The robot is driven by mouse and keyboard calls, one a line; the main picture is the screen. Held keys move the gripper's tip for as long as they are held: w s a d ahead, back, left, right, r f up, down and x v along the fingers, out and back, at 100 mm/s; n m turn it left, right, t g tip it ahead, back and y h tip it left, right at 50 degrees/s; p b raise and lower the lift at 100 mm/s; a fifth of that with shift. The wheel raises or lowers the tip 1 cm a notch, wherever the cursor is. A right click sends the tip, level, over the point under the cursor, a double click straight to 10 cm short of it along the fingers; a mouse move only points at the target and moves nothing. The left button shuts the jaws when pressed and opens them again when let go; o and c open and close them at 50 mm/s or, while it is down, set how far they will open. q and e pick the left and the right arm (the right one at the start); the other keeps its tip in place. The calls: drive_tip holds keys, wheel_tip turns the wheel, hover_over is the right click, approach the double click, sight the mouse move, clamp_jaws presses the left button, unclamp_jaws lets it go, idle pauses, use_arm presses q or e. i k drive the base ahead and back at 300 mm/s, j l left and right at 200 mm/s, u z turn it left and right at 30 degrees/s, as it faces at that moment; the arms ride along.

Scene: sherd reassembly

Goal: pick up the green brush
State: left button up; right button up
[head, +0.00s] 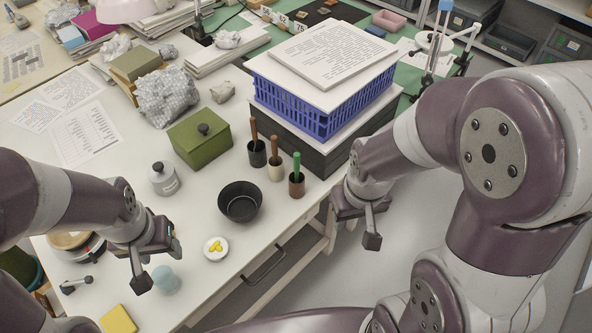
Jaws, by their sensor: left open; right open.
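The green brush (296,163) stands upright in a brown cup (297,186) near the table's right edge. Only its green handle shows above the rim. A brush with a brown handle (254,130) stands in a dark cup, and another brown-handled one (273,146) stands in a cream cup, both to the left of it. My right gripper (372,238) is open and empty, to the right of and below the brown cup, past the table edge. My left gripper (155,267) is open over the table's front left, next to a pale blue cup (166,280).
A black bowl (240,202) and a white dish with yellow pieces (216,248) lie left of the cups. A green box (200,138) and a blue crate (318,105) on a dark box stand behind. A white jar (163,178) stands further left.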

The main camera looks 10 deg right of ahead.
sight(296, 154)
drive_tip(key=u, duration=1.5)
drive_tip(key=l+z, duration=0.15)
drive_tip(key=z, duration=1.7)
drive_tip(key=i+l+u, duration=0.15)
drive_tip(key=l+u, duration=0.3)
drive_tip(key=i+l+u, duration=0.1)
drive_tip(key=l+u, duration=0.15)
drive_tip(key=u, duration=0.25)
drive_tip(key=l+u, duration=0.45)
drive_tip(key=i+j, duration=0.05)
